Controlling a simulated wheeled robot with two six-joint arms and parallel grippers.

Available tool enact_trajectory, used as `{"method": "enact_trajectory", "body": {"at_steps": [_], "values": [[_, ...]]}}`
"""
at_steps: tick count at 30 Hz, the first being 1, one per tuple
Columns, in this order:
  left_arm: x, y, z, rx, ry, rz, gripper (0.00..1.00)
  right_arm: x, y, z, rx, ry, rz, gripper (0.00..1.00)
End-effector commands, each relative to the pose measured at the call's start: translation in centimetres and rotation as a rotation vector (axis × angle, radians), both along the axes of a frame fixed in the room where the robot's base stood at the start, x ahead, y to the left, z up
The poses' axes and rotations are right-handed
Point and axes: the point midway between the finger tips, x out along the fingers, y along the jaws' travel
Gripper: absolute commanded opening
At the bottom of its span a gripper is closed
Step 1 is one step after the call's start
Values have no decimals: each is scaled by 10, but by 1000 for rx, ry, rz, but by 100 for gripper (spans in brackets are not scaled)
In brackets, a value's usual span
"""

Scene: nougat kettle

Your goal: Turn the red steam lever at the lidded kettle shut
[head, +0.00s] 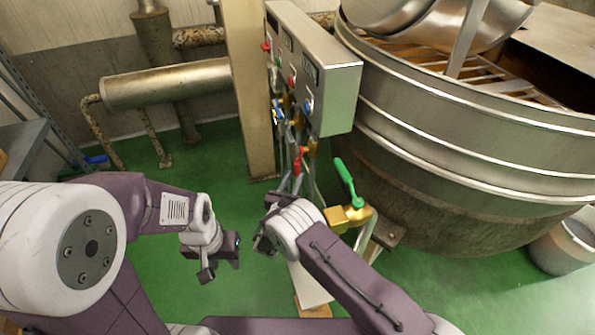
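A red lever (300,158) stands among the pipes under the grey control box, beside the big steel kettle (460,150). It looks roughly upright; the valve it sits on is partly hidden. A green lever (348,183) stands on a brass valve (349,219) to its right and nearer. My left gripper (221,266) is low and left of the red lever, open and empty, apart from it. My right gripper (264,238) is below and left of the red lever, not touching it. Its fingers are partly hidden by its wrist, so its opening is unclear.
The control box (330,90) with coloured buttons hangs above the levers, on a beige post (250,100). Blue and yellow handles (279,112) sit under it. A grey bucket (560,248) stands at right. Green floor (225,190) is clear at left.

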Motion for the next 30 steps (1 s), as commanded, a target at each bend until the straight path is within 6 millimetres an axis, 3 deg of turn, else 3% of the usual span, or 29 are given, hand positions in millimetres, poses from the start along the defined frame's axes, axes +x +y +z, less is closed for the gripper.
{"method": "enact_trajectory", "body": {"at_steps": [6,16,19,20,30], "values": [[0,0,-14,0,0,0,36,34,-10,-2,2,0,-2,28],[0,0,-14,0,0,0,36,41,-11,0,0,1,0,28],[0,0,-14,0,0,0,36,41,-11,0,1,1,0,3],[0,0,-14,0,0,0,36,41,-11,0,1,1,0,0],[0,0,-14,0,0,0,36,41,-11,0,2,2,0,0]]}}
